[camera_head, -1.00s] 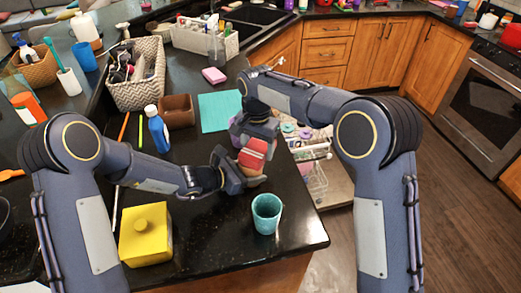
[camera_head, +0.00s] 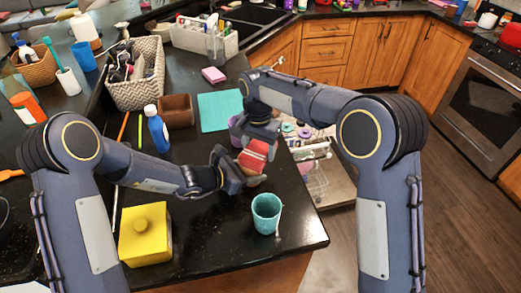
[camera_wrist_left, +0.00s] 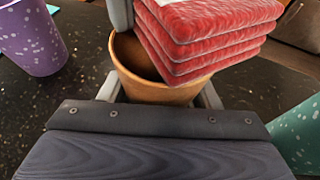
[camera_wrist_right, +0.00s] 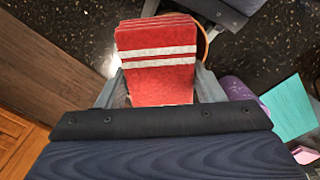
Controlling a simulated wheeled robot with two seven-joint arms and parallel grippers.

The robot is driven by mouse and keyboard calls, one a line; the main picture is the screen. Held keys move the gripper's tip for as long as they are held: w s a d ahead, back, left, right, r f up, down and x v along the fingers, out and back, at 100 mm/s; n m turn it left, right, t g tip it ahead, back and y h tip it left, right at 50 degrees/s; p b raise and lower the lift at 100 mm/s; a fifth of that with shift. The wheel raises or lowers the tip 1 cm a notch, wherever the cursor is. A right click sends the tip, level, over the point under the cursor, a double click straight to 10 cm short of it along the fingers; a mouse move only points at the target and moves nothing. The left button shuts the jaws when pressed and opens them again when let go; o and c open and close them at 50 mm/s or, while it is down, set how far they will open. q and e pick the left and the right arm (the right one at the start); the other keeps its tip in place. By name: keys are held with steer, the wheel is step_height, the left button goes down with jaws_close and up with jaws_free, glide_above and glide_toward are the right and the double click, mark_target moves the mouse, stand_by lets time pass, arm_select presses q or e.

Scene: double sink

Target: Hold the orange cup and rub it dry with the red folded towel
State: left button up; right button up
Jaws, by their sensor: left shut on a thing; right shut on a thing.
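The orange cup (camera_wrist_left: 158,88) is between the fingers of my left gripper (camera_wrist_left: 160,98), which is shut on it. Its open mouth shows in the left wrist view, partly covered by the towel. The red folded towel (camera_wrist_right: 157,62) has white stripes and is held shut in my right gripper (camera_wrist_right: 155,92). In the left wrist view the towel (camera_wrist_left: 205,35) lies over the cup's rim and far side; exact contact is hard to tell. In the head view the towel (camera_head: 253,156) is above the counter between both grippers, hiding most of the cup.
A teal cup (camera_head: 266,212) stands near the counter's front edge. A purple cup (camera_wrist_left: 32,38) stands close by, partly behind my right gripper in the head view. A yellow box (camera_head: 146,238), blue bottle (camera_head: 157,132), brown holder (camera_head: 177,111) and teal cloth (camera_head: 220,111) are on the counter.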

steer(key=shift+w+a, duration=0.3)
steer(key=shift+w, duration=0.2)
steer(key=shift+w+a, duration=0.25)
steer(key=shift+w, duration=0.2)
steer(key=shift+s+d, duration=0.55)
steer(key=shift+s, duration=0.4)
steer(key=shift+s+d, duration=0.55)
steer(key=shift+s, duration=0.35)
steer(key=shift+w+a+r, duration=0.1)
steer(key=shift+w+a, duration=0.3)
steer(key=shift+w, duration=0.25)
steer(key=shift+w+a+f, duration=0.1)
steer(key=shift+w+a, duration=0.3)
steer(key=shift+w, duration=0.3)
steer(key=shift+w+a+r, duration=0.1)
steer(key=shift+w+a, duration=0.3)
steer(key=shift+w, duration=0.25)
steer(key=shift+r, duration=0.65)
arm_select(q)
steer(key=shift+s, duration=0.1)
arm_select(e)
steer(key=shift+s+r, duration=0.1)
steer(key=shift+r, duration=3.2)
arm_select(q)
steer(key=o, duration=1.1)
